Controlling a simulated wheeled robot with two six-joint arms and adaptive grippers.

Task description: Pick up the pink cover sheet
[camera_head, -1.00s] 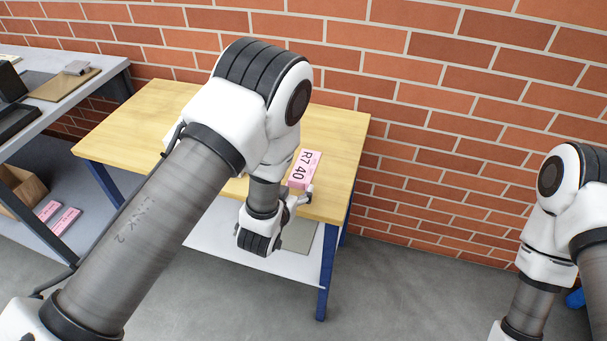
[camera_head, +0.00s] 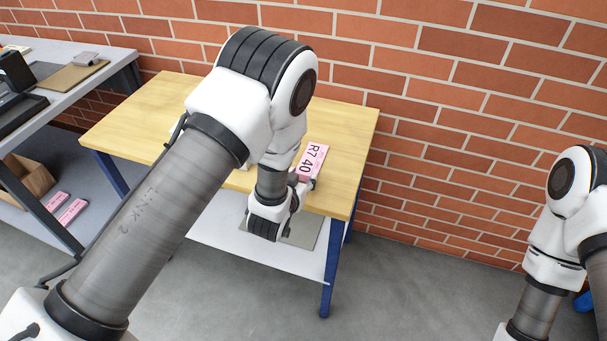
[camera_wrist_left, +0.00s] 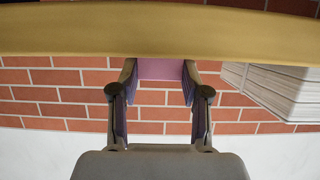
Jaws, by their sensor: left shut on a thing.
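The pink cover sheet (camera_head: 314,157), printed "R7 40", is at the right part of the wooden table (camera_head: 345,130) in the head view. My left gripper (camera_head: 303,182) is at its near end, by the table's front edge. In the left wrist view, the pink sheet (camera_wrist_left: 160,69) shows between the two fingertips of my left gripper (camera_wrist_left: 160,80), which is shut on it. I cannot tell whether the sheet is clear of the tabletop. My right arm shows at the right edge of the head view; its gripper is out of view.
A pale stack of paper (camera_wrist_left: 275,88) is at the right in the left wrist view. A grey bench (camera_head: 100,70) stands at the left, with pink pieces (camera_head: 72,211) on its lower shelf. A brick wall (camera_head: 450,130) is behind the table. Grey floor is open in front.

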